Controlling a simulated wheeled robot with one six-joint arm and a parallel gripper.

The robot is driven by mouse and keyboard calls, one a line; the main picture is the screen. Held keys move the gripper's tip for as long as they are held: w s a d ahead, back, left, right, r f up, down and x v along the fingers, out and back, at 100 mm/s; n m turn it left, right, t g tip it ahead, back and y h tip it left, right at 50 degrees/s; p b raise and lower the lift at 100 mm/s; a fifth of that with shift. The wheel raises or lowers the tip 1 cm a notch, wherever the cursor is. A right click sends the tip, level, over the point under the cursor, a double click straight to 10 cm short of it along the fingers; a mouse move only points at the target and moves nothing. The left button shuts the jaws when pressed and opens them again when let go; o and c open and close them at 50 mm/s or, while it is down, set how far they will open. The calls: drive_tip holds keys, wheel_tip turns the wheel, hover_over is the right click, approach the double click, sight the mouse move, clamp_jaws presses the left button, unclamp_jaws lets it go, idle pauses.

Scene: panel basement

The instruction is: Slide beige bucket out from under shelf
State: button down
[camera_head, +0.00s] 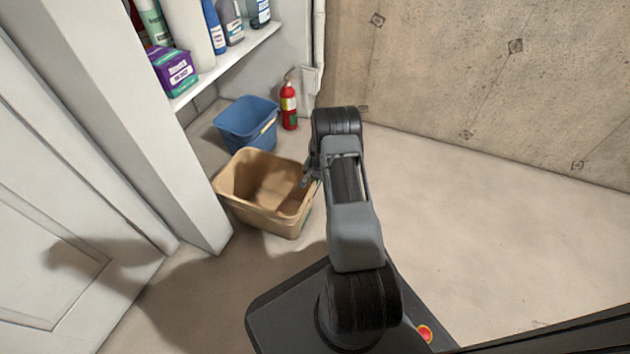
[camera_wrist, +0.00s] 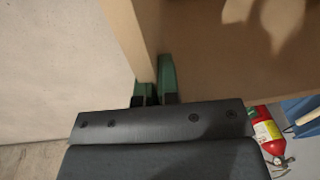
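The beige bucket (camera_head: 240,207) stands upright on the floor, open at the top, in front of the white shelf unit. Its left side is close to the unit's white upright panel. My gripper (camera_head: 308,178) is at the bucket's right rim. In the wrist view the green fingers of my gripper (camera_wrist: 156,88) are close together with the rim of the beige bucket (camera_wrist: 134,35) between them, one finger inside and one outside. The shelf (camera_head: 225,64) is behind and above, and does not cover the bucket in the head view.
A blue bucket (camera_head: 246,120) stands behind the beige one, near the shelf. A red fire extinguisher (camera_head: 289,106) stands to its right by the wall. A white door (camera_head: 50,220) is at the left. The floor to the right (camera_head: 480,230) is clear.

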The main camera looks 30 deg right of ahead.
drive_tip(key=shift+s+d, duration=0.1)
drive_tip(key=shift+s, duration=0.05)
drive_tip(key=c, duration=1.8)
unclamp_jaws()
drive_tip(key=shift+o, duration=0.7)
drive_tip(key=o, duration=0.4)
wheel_tip(320, 180, up, 14)
drive_tip(key=p, duration=0.6)
drive_tip(key=shift+s+d, duration=0.2)
drive_tip(key=shift+s, duration=0.2)
drive_tip(key=shift+f, duration=0.1)
